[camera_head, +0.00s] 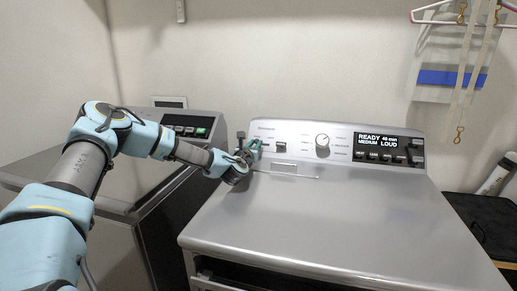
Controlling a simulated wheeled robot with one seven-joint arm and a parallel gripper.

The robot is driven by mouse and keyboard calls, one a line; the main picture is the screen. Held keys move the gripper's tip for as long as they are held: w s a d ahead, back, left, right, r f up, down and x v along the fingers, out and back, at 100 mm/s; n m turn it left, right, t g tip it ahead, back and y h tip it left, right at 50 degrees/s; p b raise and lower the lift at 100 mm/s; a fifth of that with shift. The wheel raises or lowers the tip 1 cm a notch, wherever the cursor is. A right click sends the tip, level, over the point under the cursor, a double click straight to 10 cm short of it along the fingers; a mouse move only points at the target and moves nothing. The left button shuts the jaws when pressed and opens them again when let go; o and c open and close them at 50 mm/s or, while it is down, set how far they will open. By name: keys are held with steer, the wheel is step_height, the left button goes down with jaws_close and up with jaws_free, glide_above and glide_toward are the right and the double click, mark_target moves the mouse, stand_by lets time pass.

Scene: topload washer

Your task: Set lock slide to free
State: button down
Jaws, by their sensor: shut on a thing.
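The silver washer (330,210) has a raised rear control panel (297,135). My gripper (254,146) is at the left end of this panel, reaching in from the left. Its jaws are shut on a small control there, which looks like the lock slide. The jaws mostly hide that control, so its position and markings cannot be read. A separate dark slide or switch (281,147) sits just right of my gripper, apart from it.
A round knob (322,141) and a lit display (378,139) reading READY, MEDIUM, LOUD are further right on the panel. A second grey appliance (100,180) stands at left under my arm. Hangers (462,15) hang at upper right. The washer top is clear.

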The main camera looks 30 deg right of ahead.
steer(key=shift+w+a, duration=0.15)
steer(key=c, duration=0.7)
jaws_free()
steer(key=shift+s+a+f, duration=0.1)
steer(key=shift+s+a, duration=0.15)
steer(key=b+v, duration=0.3)
steer(key=v, duration=0.7)
